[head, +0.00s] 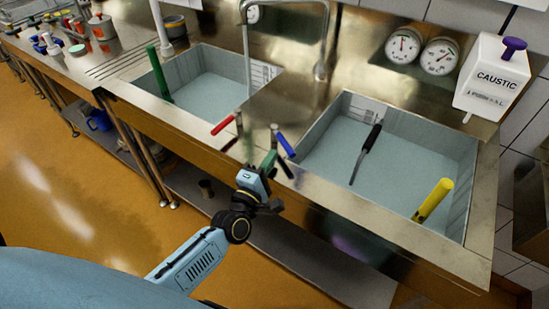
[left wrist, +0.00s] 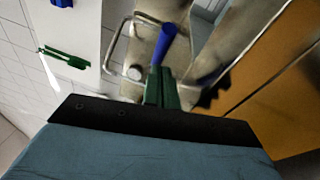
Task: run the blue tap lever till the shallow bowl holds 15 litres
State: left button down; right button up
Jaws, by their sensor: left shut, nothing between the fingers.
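The blue tap lever (head: 285,143) stands tilted on the sink's front ledge, between two basins. It also shows in the left wrist view (left wrist: 168,45), just beyond the fingertips. My left gripper (head: 269,168) is shut and empty, close to the lever; its green fingers (left wrist: 160,88) overlap the lever's base in the wrist view, and I cannot tell whether they touch. The left basin (head: 128,92) and right basin (head: 473,165) both show pale, flat interiors with marked scales on their back walls. Which one is the shallow bowl is unclear. My right gripper is out of view.
A red lever (head: 222,124) stands left of the blue one. A tall bent spout (head: 325,35) rises behind; a faint streak hangs under its left end.

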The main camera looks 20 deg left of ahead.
pick_arm(q)
jog(key=shift+s+a+f, duration=0.35)
jog(key=shift+s+a, duration=0.4)
jog(key=shift+s, duration=0.05)
jog(key=s+f, duration=0.1)
jog(key=s, duration=0.9)
notch_tip(320, 180, up, 8)
jog(key=w+a+m+g+h, duration=0.2)
jog(key=m+h, duration=0.8)
jog(key=m, duration=1.6)
jog(key=w+a+f+m+g, duration=0.2)
jog(key=a+m+g, duration=0.4)
jog(key=m, duration=1.3)
jog(key=shift+y, duration=0.3)
jog(key=x, duration=1.3)
jog(key=shift+w+d, duration=0.2)
jog(key=shift+w, duration=0.15)
